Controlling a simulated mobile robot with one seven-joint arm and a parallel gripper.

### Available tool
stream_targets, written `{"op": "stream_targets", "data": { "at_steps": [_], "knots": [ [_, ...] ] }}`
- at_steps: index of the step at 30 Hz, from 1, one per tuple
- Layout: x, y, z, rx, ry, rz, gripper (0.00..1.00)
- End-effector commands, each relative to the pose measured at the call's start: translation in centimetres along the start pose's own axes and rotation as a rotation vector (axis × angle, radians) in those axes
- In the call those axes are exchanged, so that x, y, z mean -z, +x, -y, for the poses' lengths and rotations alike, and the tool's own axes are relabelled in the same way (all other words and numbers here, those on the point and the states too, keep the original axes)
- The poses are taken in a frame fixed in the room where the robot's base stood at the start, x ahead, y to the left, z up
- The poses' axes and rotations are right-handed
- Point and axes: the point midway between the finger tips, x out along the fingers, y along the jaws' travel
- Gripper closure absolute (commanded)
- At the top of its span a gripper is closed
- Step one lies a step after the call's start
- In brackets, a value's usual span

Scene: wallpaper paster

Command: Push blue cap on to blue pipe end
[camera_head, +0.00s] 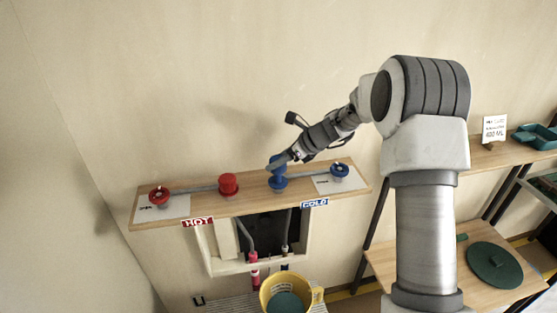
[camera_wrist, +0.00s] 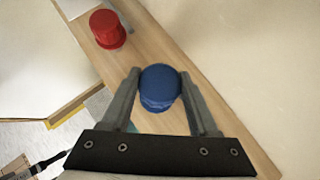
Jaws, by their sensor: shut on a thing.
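A blue cap (camera_wrist: 160,86) sits between the two fingers of my gripper (camera_wrist: 160,77) in the wrist view, which are shut on its sides. In the head view the gripper (camera_head: 273,163) reaches down to the blue cap (camera_head: 278,183) at the wooden shelf, right of the middle. Blue shows both above and below the finger there. I cannot tell whether the blue below is part of the cap or a separate pipe end under it. No other blue pipe end shows clearly.
A red cap (camera_head: 228,184) stands on the shelf (camera_head: 250,202) left of the gripper. A red valve (camera_head: 160,195) is at its left end, a blue valve (camera_head: 340,171) at its right. A yellow bucket (camera_head: 270,293) stands below. The wall is close behind.

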Motion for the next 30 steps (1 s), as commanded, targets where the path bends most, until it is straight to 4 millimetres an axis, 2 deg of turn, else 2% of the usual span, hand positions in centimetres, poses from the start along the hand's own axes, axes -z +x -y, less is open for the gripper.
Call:
{"op": "stream_targets", "data": {
  "at_steps": [30],
  "knots": [
    [0.56, 0.55, 0.0, 0.0, 0.0, 0.0, 0.93]
  ]
}}
